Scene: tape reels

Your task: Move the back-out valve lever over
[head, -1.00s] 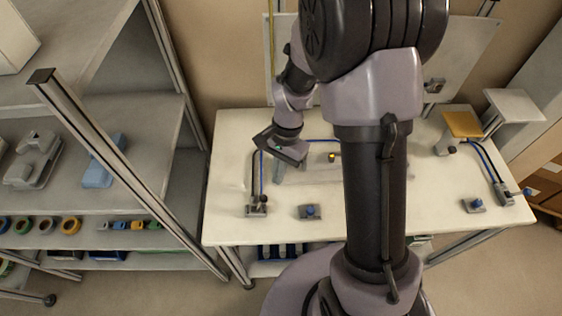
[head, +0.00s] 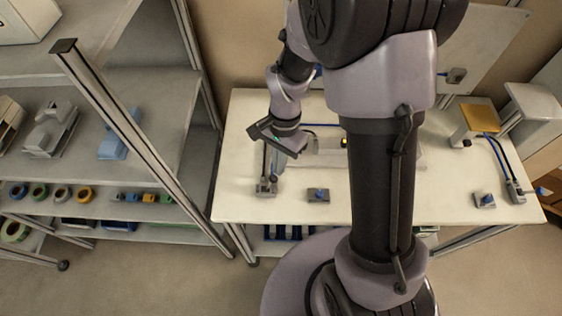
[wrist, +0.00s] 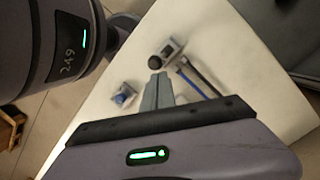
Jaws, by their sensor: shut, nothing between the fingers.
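A small grey valve (head: 266,188) with a dark-knobbed lever sits at the front left of the white table. The wrist view shows its black knob (wrist: 161,60) on a grey block, with a blue and a black hose leading off. No label tells whether this is the back-out valve. My gripper (wrist: 157,82) is shut and empty, its grey fingers pointing at the knob; whether they touch it I cannot tell. In the head view my gripper (head: 277,162) hangs just behind the valve, its tips partly hidden.
A blue-knobbed block (head: 319,195) stands right of the valve, another (head: 484,200) at the table's right. A shelf rack (head: 130,135) stands left of the table.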

